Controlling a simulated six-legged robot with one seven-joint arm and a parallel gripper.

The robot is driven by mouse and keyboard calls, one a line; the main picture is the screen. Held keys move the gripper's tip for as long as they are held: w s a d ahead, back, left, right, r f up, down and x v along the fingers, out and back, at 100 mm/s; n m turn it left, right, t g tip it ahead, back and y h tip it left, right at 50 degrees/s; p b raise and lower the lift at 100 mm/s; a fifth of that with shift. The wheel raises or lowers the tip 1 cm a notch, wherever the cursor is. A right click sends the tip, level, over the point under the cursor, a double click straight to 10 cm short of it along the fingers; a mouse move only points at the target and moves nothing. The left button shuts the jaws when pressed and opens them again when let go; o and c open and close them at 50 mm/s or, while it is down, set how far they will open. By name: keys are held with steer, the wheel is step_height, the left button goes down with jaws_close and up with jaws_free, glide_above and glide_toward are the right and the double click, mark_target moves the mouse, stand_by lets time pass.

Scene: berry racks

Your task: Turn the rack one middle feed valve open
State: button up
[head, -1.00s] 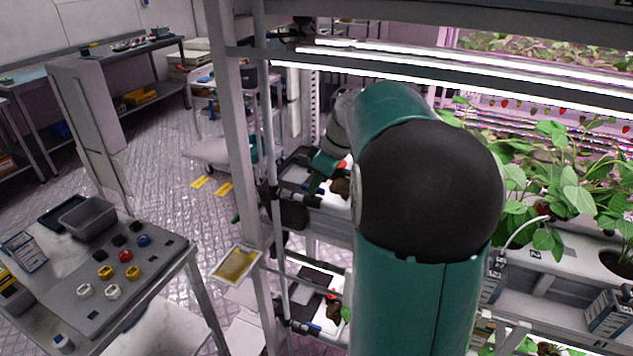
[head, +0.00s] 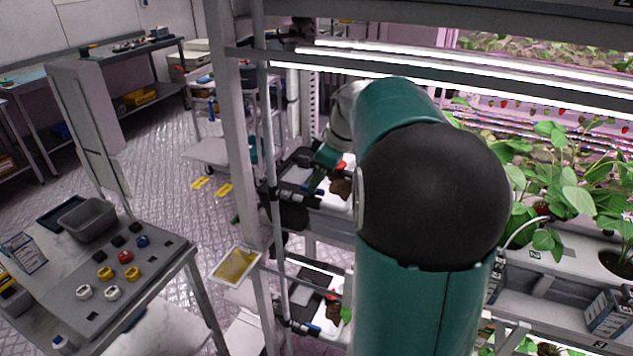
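My gripper (head: 314,184) is small and partly hidden in the head view, beyond the big dark elbow of my arm. It points down at the end of the rack, over the middle level. Whether its fingers are open or shut is too small to tell. Dark fittings on the rack's middle level (head: 288,208) lie just left of and below the gripper. The feed valve may be among them, but I cannot make out its handle or its position. A small red part (head: 347,163) shows right beside the gripper; whether they touch is unclear.
A grey rack post (head: 238,150) and a thin pipe (head: 277,180) stand left of the gripper. A similar lower level (head: 318,268) sits below. A yellow card (head: 236,264) sticks out by the post. A table (head: 150,272) with coloured knobs stands at left; plants fill the right.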

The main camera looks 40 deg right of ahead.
steer(key=s+d, duration=0.6)
steer(key=s, duration=0.4)
steer(key=shift+s+d+r, duration=0.2)
steer(key=shift+s+r, duration=0.1)
steer(key=shift+r, duration=0.15)
steer(key=s+a+m+t+h, duration=0.1)
steer(key=s+a+m, duration=0.2)
steer(key=a, duration=1.2)
steer(key=s+a+f+m+h, duration=0.1)
steer(key=s+a+m, duration=0.2)
steer(key=a, duration=1.3)
steer(key=s, duration=0.3)
steer(key=shift+a+f+t, duration=0.25)
steer(key=shift+f+t, duration=0.05)
steer(key=shift+t, duration=0.1)
